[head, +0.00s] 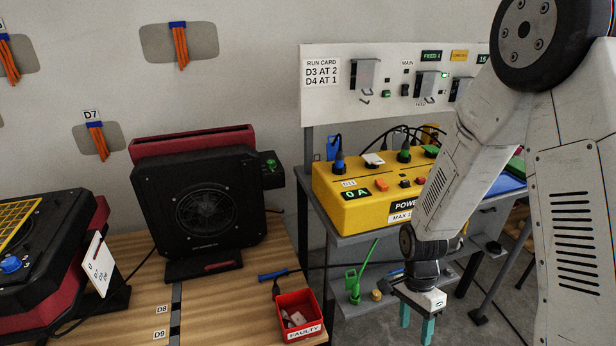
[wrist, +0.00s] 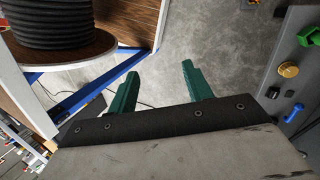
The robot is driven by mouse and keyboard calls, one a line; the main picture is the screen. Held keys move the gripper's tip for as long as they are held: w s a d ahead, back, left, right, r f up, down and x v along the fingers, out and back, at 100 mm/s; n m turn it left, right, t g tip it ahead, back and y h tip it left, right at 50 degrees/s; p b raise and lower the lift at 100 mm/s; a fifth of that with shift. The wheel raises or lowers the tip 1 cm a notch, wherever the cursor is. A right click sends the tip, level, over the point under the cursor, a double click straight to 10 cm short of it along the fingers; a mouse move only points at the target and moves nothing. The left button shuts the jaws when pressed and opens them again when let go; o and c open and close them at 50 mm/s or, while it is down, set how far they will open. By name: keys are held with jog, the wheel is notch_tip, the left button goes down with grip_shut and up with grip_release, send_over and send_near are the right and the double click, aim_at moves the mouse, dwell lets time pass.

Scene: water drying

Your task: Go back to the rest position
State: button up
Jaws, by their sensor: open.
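My gripper (head: 417,325) hangs from my arm at the lower right of the head view, pointing down, in front of the grey shelf stand. Its two green fingers are apart with nothing between them. In the wrist view my gripper (wrist: 158,88) is open and empty, with grey floor showing between and beyond the fingers.
A yellow power box (head: 345,208) stands on the grey stand beside my arm. A black fan unit (head: 160,215) and a red FAULTY bin (head: 295,330) are on the wooden bench. In the wrist view, a black coil (wrist: 65,22) lies at upper left.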

jog(key=s+d+r+n+t, duration=0.1)
jog(key=s+r+n, duration=0.5)
jog(key=r, duration=1)
jog(key=s+d+r+n+t, duration=0.1)
jog(key=s+r+n+t, duration=0.3)
jog(key=r, duration=1.2)
jog(key=shift+s+d+r+n+t, duration=0.15)
jog(key=shift+s+r+n+t, duration=0.2)
jog(key=shift+s+n, duration=1.6)
jog(key=shift+s+m, duration=0.45)
